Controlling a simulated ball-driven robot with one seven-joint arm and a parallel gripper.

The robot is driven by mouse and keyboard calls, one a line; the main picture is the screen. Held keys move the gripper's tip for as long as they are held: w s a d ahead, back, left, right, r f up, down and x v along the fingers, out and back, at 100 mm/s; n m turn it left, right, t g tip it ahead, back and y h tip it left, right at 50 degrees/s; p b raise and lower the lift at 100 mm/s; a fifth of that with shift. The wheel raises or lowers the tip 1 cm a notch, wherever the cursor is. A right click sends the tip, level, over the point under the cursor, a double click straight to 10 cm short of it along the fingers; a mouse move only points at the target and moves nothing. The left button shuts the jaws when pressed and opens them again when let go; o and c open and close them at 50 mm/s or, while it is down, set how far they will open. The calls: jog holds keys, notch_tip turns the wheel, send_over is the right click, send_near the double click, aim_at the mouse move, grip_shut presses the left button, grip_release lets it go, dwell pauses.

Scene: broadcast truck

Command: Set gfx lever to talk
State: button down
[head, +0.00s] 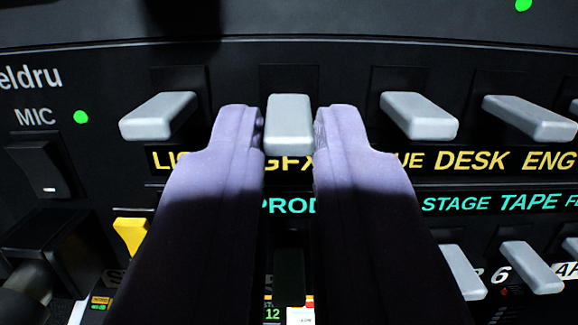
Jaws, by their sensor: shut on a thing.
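The GFX lever (289,125) is a light grey paddle sticking out of a slot in the black panel, above a yellow "GFX" label that my fingers partly cover. My gripper (289,130) is shut on this lever, with one purple finger at its left side and one at its right. The lever's place along its slot is hard to judge from here. No "talk" marking shows near it.
Similar grey levers stand close on both sides, one at the left (158,115) and others at the right (419,115). Below are a yellow lever (131,234), more grey levers (532,267) and a black MIC switch (45,170).

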jog(key=t+b, duration=0.1)
jog(key=b, duration=0.3)
jog(key=f+t+b, duration=0.1)
jog(key=t+b, duration=0.1)
jog(key=b, duration=0.3)
jog(key=shift+w+f+b, duration=0.25)
jog(key=shift+f+b, duration=0.05)
jog(key=shift+r, duration=0.15)
jog(key=c, duration=1.1)
grip_release()
jog(key=v, duration=0.8)
jog(key=shift+w, duration=0.1)
